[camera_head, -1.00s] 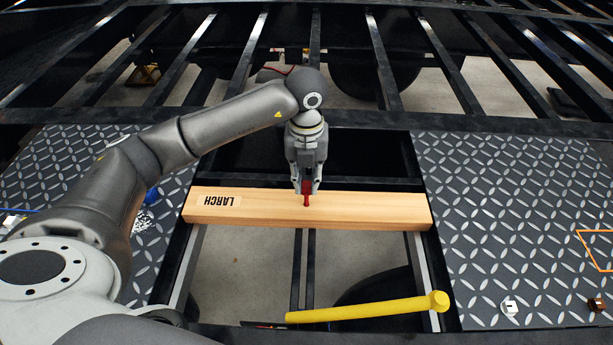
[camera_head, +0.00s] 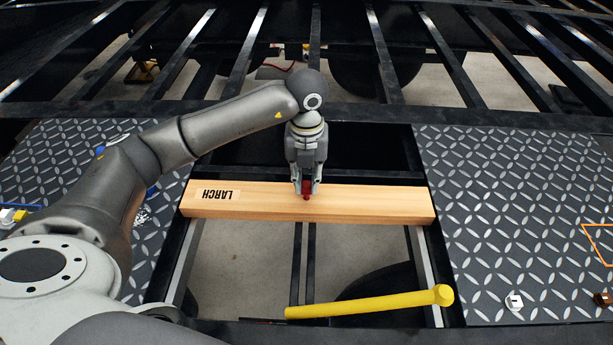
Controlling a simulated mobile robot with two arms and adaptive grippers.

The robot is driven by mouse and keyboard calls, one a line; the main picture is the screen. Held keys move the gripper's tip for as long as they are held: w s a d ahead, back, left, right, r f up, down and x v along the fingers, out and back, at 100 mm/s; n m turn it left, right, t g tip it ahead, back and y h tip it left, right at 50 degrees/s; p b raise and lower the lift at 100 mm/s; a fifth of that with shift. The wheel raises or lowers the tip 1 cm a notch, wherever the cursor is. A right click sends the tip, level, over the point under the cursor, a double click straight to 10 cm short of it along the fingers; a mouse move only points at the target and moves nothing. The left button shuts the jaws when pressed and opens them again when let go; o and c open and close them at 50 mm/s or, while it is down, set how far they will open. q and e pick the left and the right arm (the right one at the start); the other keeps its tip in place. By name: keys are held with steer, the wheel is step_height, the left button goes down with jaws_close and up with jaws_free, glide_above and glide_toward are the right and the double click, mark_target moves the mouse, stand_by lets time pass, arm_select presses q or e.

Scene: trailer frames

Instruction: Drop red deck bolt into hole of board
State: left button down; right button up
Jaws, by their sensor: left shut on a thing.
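A light wooden board (camera_head: 375,200) marked LARCH lies across the dark frame rails in the middle of the view. My left gripper (camera_head: 306,190) points down over the middle of the board and is shut on the red deck bolt (camera_head: 306,196). Only a short red part of the bolt shows between and below the fingertips. Its lower end is at the board's top face; I cannot tell whether it is in the hole or just above it. The hole itself is hidden behind the bolt and fingers. My right gripper is not in view.
A yellow bar with a round end (camera_head: 370,303) lies in front of the board, above the open gap. Tread plates flank the gap at left (camera_head: 60,165) and right (camera_head: 510,200). A small white piece (camera_head: 514,301) and a brown piece (camera_head: 602,299) sit at front right.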

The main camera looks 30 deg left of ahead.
arm_select(q)
steer(key=shift+f+b, duration=0.95)
steer(key=shift+f, duration=0.4)
steer(key=c, duration=1.3)
jaws_free()
steer(key=shift+o, duration=0.2)
step_height(320, 180, up, 12)
